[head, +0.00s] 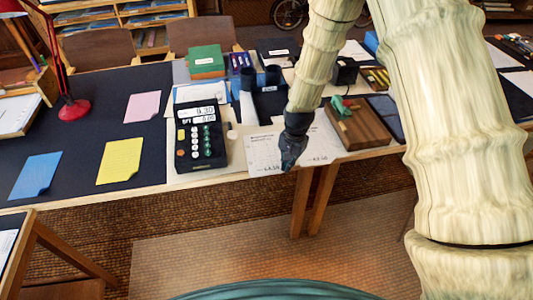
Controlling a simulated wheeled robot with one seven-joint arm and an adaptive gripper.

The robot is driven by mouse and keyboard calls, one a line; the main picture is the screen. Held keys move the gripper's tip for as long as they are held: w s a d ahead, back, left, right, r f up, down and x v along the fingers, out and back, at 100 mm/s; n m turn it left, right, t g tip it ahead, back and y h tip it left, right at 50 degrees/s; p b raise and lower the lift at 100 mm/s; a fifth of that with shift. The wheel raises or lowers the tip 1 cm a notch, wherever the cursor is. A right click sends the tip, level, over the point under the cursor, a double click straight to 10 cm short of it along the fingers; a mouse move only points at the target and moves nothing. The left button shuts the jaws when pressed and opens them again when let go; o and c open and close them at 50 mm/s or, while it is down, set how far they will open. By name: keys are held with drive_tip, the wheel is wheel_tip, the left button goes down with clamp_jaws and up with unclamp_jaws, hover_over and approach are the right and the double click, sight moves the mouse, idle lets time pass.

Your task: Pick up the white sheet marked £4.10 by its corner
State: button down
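White paper (262,148) lies at the front edge of the table, with small dark print near its front edge. The print looks like prices, but I cannot read £4.10 for sure. More white paper (325,143) shows to the right of my gripper, also with a small price-like mark. I cannot tell whether this is one sheet or two. My gripper (288,165) is dark and points down over the paper, hiding its middle. I cannot tell whether it touches the paper, or whether its fingers are open or shut.
A black calculator (201,138) stands left of the paper. A wooden block (358,126) with a green item lies to the right. Pink (142,107), yellow (120,161) and blue (36,175) sheets lie on the dark mat at left. The floor in front is clear.

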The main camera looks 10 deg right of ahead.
drive_tip(key=shift+r+p, duration=2.6)
drive_tip(key=shift+r, duration=1.05)
